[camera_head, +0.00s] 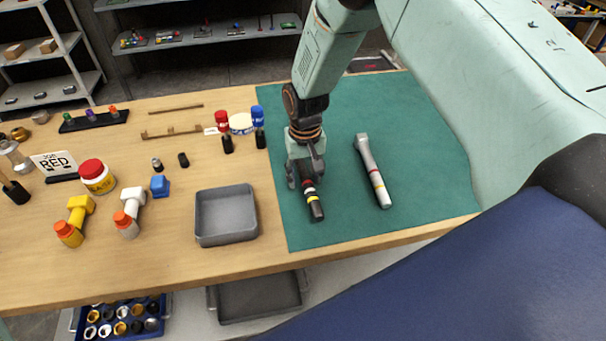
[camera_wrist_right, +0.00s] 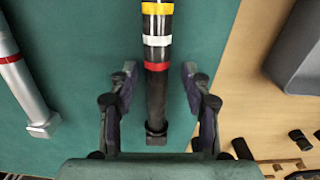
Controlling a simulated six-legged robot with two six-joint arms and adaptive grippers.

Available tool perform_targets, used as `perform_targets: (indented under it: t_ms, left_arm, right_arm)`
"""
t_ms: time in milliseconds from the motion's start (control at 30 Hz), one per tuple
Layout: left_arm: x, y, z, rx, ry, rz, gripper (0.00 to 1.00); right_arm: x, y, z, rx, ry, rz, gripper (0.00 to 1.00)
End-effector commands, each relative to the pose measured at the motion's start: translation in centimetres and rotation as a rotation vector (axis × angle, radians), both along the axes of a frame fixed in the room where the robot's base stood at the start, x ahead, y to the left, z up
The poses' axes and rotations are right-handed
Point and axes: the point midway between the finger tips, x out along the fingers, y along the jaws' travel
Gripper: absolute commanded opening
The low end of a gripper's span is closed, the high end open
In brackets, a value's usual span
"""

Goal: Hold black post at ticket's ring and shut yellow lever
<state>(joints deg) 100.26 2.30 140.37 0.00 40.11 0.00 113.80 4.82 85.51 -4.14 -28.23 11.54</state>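The black post (camera_head: 316,208) lies on the green mat with red, white and yellow rings. The right wrist view shows its red ring (camera_wrist_right: 157,66), white ring (camera_wrist_right: 157,41) and yellow ring (camera_wrist_right: 157,8). My right gripper (camera_head: 306,180) is over the post, open. In the wrist view its fingers (camera_wrist_right: 158,74) stand either side of the post, level with about the red ring, with gaps on both sides. The ticket (camera_head: 54,164) reads RED. A yellow angled piece (camera_head: 80,211) with an orange end stands at left; I cannot tell if it is the lever. My left gripper is out of view.
A silver post (camera_head: 373,172) lies on the green mat (camera_head: 420,130), right of the black one. A grey tray (camera_head: 226,235) is left of the mat. A white angled piece (camera_head: 133,203), a blue block (camera_head: 160,186) and a red-lidded jar (camera_head: 97,178) stand further left.

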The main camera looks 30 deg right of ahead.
Motion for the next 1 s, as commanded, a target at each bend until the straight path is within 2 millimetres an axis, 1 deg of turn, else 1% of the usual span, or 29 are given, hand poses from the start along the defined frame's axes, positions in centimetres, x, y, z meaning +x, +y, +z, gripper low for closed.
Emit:
perform_targets:
  t_ms: [33, 67, 500, 533, 900, 1000]
  left_arm:
    - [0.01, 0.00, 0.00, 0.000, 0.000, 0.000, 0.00]
    - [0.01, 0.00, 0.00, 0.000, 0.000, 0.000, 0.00]
    - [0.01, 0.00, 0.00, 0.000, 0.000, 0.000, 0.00]
    - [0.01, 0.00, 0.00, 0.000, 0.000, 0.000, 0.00]
    - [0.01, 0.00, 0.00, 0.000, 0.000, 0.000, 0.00]
    - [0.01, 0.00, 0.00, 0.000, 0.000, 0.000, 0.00]
  right_arm:
    - [0.01, -0.02, -0.02, 0.000, 0.000, 0.000, 0.42]
    - [0.00, -0.02, -0.02, 0.000, 0.000, 0.000, 0.39]
    - [-0.03, -0.03, -0.02, 0.000, 0.001, -0.001, 0.02]
    - [-0.03, -0.03, -0.01, 0.000, 0.001, -0.001, 0.00]
    - [0.04, -0.03, 0.06, 0.001, -0.001, -0.001, 0.00]
    - [0.07, -0.02, 0.36, 0.001, -0.002, -0.001, 0.00]
